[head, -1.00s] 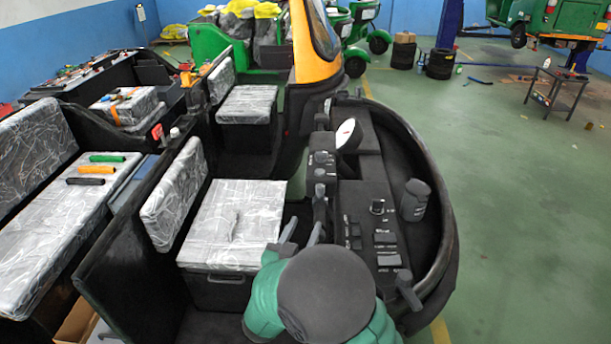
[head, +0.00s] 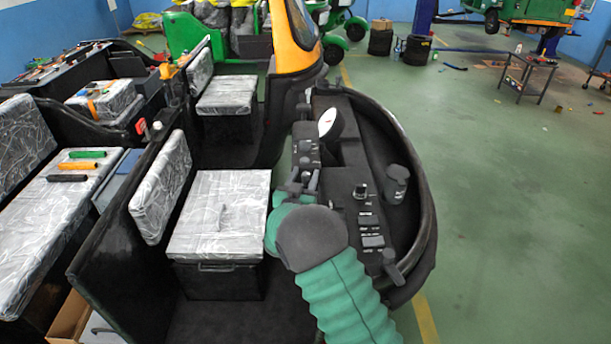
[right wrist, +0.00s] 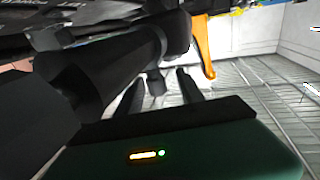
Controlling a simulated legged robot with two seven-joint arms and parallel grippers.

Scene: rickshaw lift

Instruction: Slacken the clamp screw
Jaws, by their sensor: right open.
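My right arm reaches up from the bottom of the head view. Its right gripper (head: 302,184) is at the left edge of the black control console (head: 347,180), next to a cluster of small dark knobs (head: 306,150). In the right wrist view the two dark fingers of the right gripper (right wrist: 160,92) are apart. A short dark stub (right wrist: 155,80) shows between or just beyond them, under a thick black cylinder (right wrist: 172,35). Whether this stub is the clamp screw, or touches a finger, I cannot tell. An orange lever (right wrist: 203,50) hangs just right of the fingers. My left gripper is not in view.
Wrapped seats (head: 220,215) lie left of the gripper. Green, orange and black grips (head: 78,166) rest on a farther left seat. The console's curved black rim (head: 425,215) bounds the right side. Open green floor (head: 510,220) lies beyond it.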

